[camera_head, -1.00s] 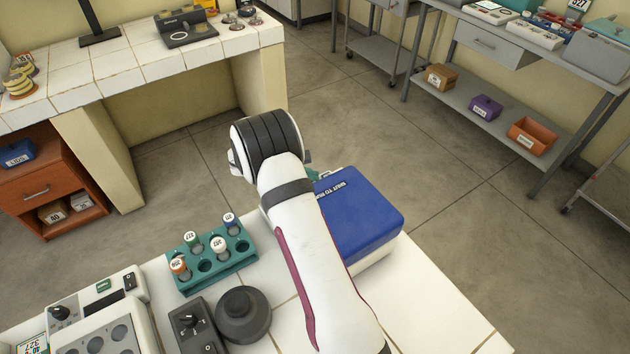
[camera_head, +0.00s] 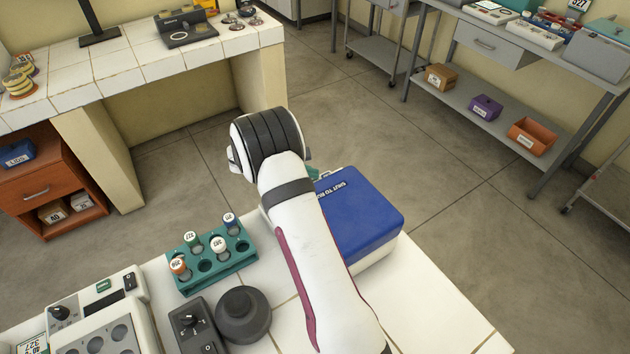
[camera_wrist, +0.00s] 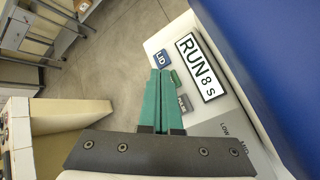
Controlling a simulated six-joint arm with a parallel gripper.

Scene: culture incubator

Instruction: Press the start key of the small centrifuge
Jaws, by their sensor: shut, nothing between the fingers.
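The small centrifuge has a blue lid (camera_head: 358,218), lying closed on a white body (camera_head: 378,255); it stands on the white tiled bench. My gripper (camera_wrist: 160,73) has green fingers closed together and empty. Its tips appear beside the green key and overlap its left edge in the picture; I cannot tell whether they touch. In the head view my wrist hides most of the panel.
A green rack (camera_head: 215,268) with several capped tubes stands left of the centrifuge. A dark round-topped device (camera_head: 243,314) and a white device with a dial (camera_head: 100,320) are nearer. Open floor lies beyond the bench edge.

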